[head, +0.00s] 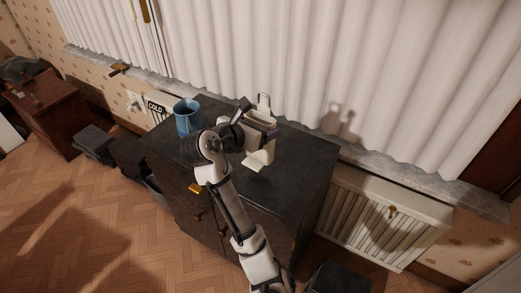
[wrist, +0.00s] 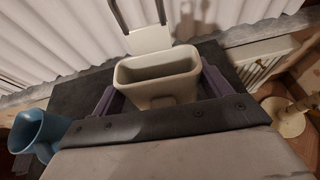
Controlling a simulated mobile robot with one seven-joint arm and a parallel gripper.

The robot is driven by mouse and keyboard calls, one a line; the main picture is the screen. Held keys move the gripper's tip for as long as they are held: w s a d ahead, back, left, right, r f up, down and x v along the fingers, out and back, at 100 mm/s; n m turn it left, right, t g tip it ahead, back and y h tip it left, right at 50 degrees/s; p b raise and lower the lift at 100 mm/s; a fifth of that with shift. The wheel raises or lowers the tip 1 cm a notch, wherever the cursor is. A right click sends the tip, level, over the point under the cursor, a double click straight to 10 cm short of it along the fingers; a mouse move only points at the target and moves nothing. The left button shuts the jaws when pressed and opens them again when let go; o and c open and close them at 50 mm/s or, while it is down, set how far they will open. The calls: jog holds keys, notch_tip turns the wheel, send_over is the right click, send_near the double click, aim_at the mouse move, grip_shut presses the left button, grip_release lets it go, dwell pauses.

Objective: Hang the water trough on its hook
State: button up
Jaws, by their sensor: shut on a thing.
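The cream water trough (wrist: 160,78) is an open-topped, narrow oblong vessel with a flat back plate and a grey wire loop rising from it. My gripper (wrist: 158,92) is shut on it, with a purple finger at each end. In the head view the trough (head: 261,117) is upright above the dark cabinet, in my gripper (head: 262,131). I cannot tell whether its base touches the cabinet top. A small brass-coloured fitting (head: 393,211) shows on the front of the right radiator. It may be the hook, but it is too small to tell.
A blue mug (head: 187,117) stands on the dark cabinet (head: 298,178), left of my gripper. White curtains (head: 330,60) hang behind. The cream radiator (head: 370,217) is right of the cabinet. A left radiator bears a COLD sign (head: 156,107). A dark box (head: 338,279) is on the floor.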

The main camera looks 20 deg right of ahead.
jog(key=shift+r+p, duration=2.55)
jog(key=shift+r, duration=0.2)
jog(key=shift+a, duration=0.1)
